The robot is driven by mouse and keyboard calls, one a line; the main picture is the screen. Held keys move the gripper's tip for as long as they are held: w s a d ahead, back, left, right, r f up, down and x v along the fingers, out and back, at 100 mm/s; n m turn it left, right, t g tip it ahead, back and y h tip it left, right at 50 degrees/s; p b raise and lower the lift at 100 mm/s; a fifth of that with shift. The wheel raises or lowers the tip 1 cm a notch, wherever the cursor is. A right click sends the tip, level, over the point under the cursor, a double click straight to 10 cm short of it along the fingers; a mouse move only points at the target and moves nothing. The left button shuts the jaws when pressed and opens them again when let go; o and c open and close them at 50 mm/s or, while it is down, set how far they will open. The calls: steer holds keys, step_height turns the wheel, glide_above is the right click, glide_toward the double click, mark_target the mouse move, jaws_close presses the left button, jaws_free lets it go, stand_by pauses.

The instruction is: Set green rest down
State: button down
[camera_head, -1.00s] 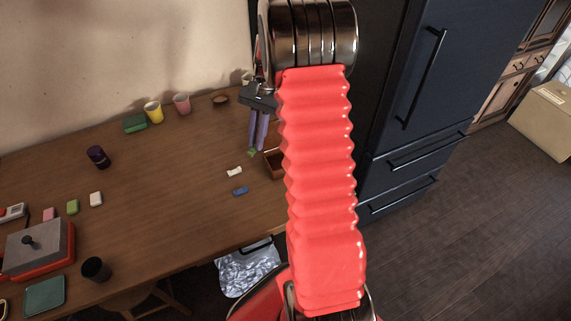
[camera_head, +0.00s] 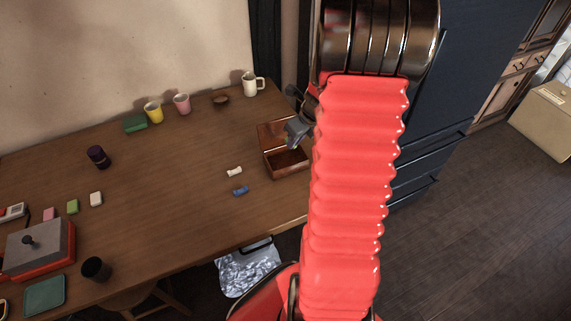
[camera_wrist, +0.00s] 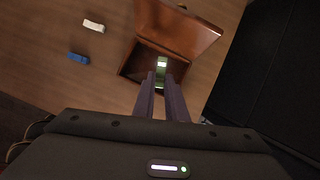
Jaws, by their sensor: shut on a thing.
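My gripper (camera_wrist: 161,84) is shut on the green rest (camera_wrist: 161,68), a small green piece with a pale upper end, seen between the fingertips in the wrist view. The rest appears over the inside of an open wooden box (camera_wrist: 128,66); I cannot tell whether it touches the bottom. In the head view the box (camera_head: 288,174) stands at the table's right end with its lid raised. There, part of my gripper (camera_head: 298,130) shows above the box, and my red arm hides the rest of it; the green rest is not visible.
A white piece (camera_head: 234,171) and a blue piece (camera_head: 240,190) lie left of the box on the table (camera_head: 165,200). Behind are a white mug (camera_head: 251,84), a small bowl (camera_head: 221,99), a pink cup (camera_head: 182,104) and a yellow cup (camera_head: 153,112). The table's middle is clear.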

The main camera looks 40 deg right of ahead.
steer(key=shift+w+d+m+h, duration=0.1)
steer(key=shift+d+m+h, duration=0.25)
steer(key=shift+m, duration=0.55)
steer(key=shift+w+d+m+h, duration=0.1)
steer(key=shift+d+m+h, duration=0.2)
steer(key=shift+m, duration=0.6)
steer(key=shift+a, duration=0.1)
glide_above(294, 162)
steer(key=s, duration=0.2)
steer(key=shift+w+a+f, duration=0.1)
steer(key=shift+a+f, duration=0.05)
steer(key=shift+f, duration=1.3)
steer(key=shift+w+a+f, duration=0.1)
steer(key=shift+f, duration=1.35)
steer(key=shift+f, duration=2.1)
steer(key=c, duration=2.1)
jaws_free()
